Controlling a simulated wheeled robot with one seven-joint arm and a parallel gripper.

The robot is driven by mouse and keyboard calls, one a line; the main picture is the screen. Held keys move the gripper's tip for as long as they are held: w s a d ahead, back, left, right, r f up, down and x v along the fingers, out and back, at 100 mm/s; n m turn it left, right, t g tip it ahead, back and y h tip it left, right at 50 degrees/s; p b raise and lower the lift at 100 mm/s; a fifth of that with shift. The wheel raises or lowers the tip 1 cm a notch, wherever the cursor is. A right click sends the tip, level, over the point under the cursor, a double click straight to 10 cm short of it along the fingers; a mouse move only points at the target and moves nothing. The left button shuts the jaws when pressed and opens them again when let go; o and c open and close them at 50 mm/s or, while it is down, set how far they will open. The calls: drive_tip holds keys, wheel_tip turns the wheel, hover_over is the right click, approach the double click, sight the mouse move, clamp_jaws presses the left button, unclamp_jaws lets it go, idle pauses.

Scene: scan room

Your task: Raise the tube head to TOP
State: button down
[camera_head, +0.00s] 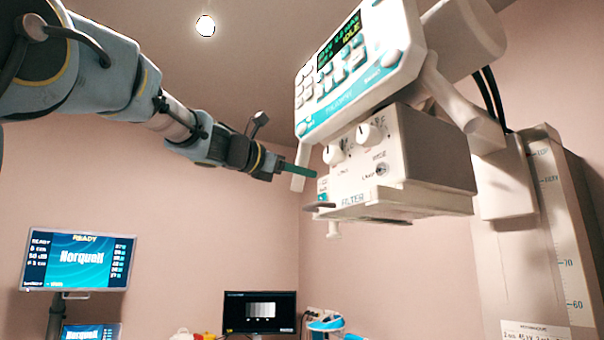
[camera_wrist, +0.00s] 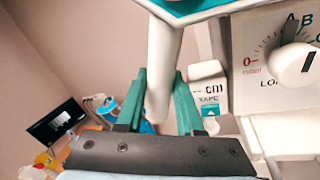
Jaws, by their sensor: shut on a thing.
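The tube head (camera_head: 425,150) is a white box with knobs and a FILTER label, high on the right in the head view. Its tilted control panel (camera_head: 345,95) has a screen and teal trim. A white handle bar (camera_head: 299,180) hangs at the panel's left edge. My gripper (camera_head: 303,170) reaches it from the left. In the wrist view, the green fingers of my gripper (camera_wrist: 160,90) stand either side of the handle bar (camera_wrist: 165,50) and are shut on it. The column (camera_head: 560,230) has a printed height scale; its upper labels are too small to read surely.
A READY monitor (camera_head: 78,260) stands at the lower left, and another monitor (camera_head: 259,312) at the bottom middle. Black cables (camera_head: 494,95) run behind the head. A white TAPE box (camera_wrist: 208,85) is just right of my fingers. The room above the head is partly out of view.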

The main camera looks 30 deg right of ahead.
drive_tip(key=c, duration=0.8)
unclamp_jaws()
drive_tip(key=shift+c, duration=0.2)
drive_tip(key=shift+a+f+b, duration=0.15)
drive_tip(key=shift+a+b, duration=0.2)
drive_tip(key=shift+a, duration=0.15)
drive_tip(key=s+a+b, duration=0.1)
drive_tip(key=a+b, duration=0.3)
drive_tip(key=a, duration=0.5)
drive_tip(key=shift+s+a, duration=0.35)
